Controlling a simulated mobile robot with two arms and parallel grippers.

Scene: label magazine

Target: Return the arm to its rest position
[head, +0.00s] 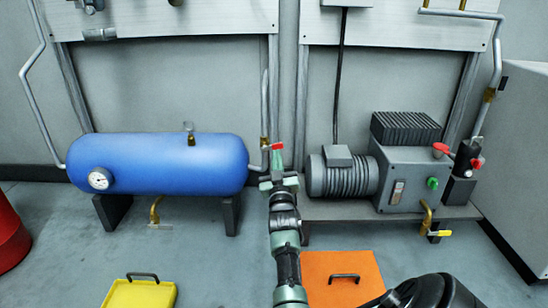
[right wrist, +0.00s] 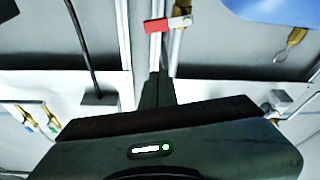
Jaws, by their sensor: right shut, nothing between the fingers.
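My right gripper (head: 278,180) is in the middle of the head view, its arm coming up from the bottom edge. It is shut and empty. In the right wrist view its closed fingers (right wrist: 157,90) point away from the camera. A red valve handle (head: 277,146) on the pipe shows just above the fingertips in the head view. The handle also shows beyond the fingers in the right wrist view (right wrist: 157,26), with a gap in the picture between them. My left gripper is not in view.
A blue tank (head: 165,163) is left of the gripper, and a grey motor and pump unit (head: 405,175) is right. A yellow lid (head: 140,295) and an orange lid (head: 320,280) lie low in front. A red container (head: 10,238) stands at far left. Open floor (head: 70,240) shows between.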

